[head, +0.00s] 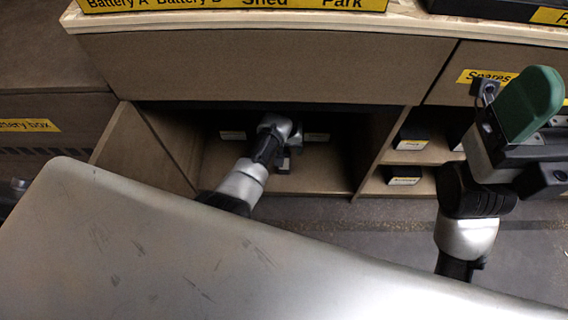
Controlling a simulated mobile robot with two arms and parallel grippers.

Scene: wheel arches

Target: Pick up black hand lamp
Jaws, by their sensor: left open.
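I cannot make out a black hand lamp for certain; the inside of the open compartment (320,175) is dark. My left arm reaches into this compartment from the lower left. My left gripper (284,161) is inside it, small and dark against the back, and it is open. I cannot see anything between its fingers. My right arm stands at the right, in front of the shelves. A green rounded piece (530,105) shows at its end; I cannot tell whether it is held or part of my arm. My right gripper's fingers cannot be made out.
A wooden counter edge with yellow labels (240,4) runs above the compartment. A Spares drawer (486,77) is at upper right. Small dark labelled bins (404,175) sit on shelves right of the compartment.

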